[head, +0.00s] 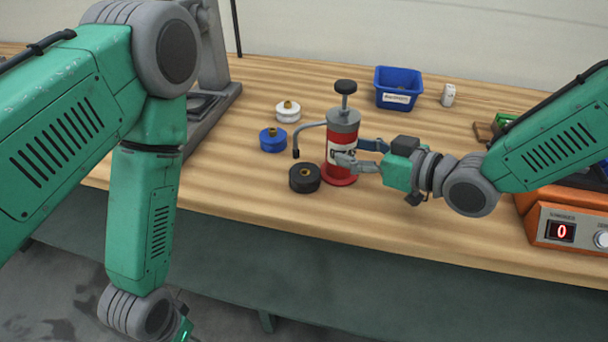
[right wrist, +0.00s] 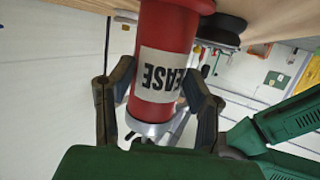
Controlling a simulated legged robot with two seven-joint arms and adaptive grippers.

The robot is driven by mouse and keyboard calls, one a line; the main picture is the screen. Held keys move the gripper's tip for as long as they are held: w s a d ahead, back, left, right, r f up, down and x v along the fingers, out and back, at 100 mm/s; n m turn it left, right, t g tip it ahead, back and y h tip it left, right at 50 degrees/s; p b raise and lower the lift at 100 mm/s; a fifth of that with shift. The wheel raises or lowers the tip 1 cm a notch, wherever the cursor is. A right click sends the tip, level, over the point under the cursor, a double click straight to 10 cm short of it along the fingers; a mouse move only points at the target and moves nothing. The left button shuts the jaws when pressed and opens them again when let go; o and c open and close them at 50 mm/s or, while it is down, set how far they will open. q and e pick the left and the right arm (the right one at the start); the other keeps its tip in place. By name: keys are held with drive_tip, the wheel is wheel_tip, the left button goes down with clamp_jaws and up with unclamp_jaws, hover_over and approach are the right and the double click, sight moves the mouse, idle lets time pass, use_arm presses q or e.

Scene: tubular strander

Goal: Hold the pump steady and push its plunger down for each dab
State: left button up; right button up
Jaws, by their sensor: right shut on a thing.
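The pump (head: 343,128) is a red cylinder with a grey top, a black plunger knob (head: 346,87) and a bent spout (head: 308,128). It stands upright on the wooden bench in the head view, and the knob stands raised above the grey top. My right gripper (head: 350,155) is shut around the red body from the right. In the right wrist view the pump's red body (right wrist: 165,40) shows upside down, with its label between the two fingers. My left gripper (head: 183,333) is low at the bottom edge of the head view, mostly cut off, well away from the pump.
A black spool (head: 304,178) sits just left of the pump's base, below the spout. A blue spool (head: 272,139) and a white spool (head: 287,111) stand farther left. A blue bin (head: 398,88) is behind. An orange device (head: 565,228) reading 0 is at the right.

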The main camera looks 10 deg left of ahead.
drive_tip(key=shift+d+r, duration=0.25)
drive_tip(key=shift+d, duration=0.05)
drive_tip(key=shift+d+p, duration=0.3)
drive_tip(key=shift+d, duration=0.2)
drive_tip(key=shift+f, duration=0.2)
idle(0.9)
drive_tip(key=shift+f, duration=0.15)
idle(0.5)
